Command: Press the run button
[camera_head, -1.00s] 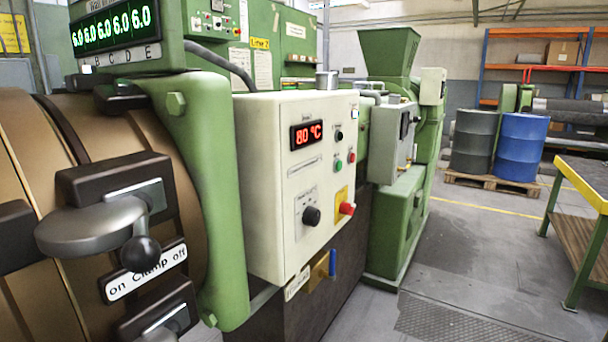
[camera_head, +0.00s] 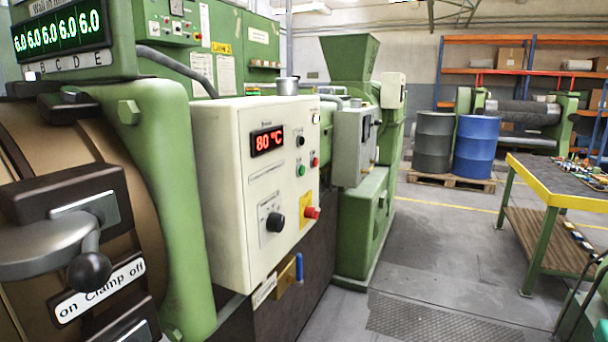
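A cream control box (camera_head: 228,190) stands left of centre on the green extruder. Its red display (camera_head: 267,141) reads 80 °C. On its right part sit a black switch (camera_head: 300,141), a small green button (camera_head: 301,170) and a small red button (camera_head: 315,162). Lower down are a black rotary knob (camera_head: 275,222) and a larger red button (camera_head: 312,212) on a yellow plate. The button labels are too small to read, so I cannot tell which one is marked run. My gripper is not in view, and nothing touches the panel.
A clamp handle (camera_head: 88,271) juts out at the left. A green hopper machine (camera_head: 360,225) stands behind the box. A grey drum (camera_head: 434,140) and a blue drum (camera_head: 479,147) stand on a pallet. A yellow-edged workbench (camera_head: 560,200) is at the right. Floor between is clear.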

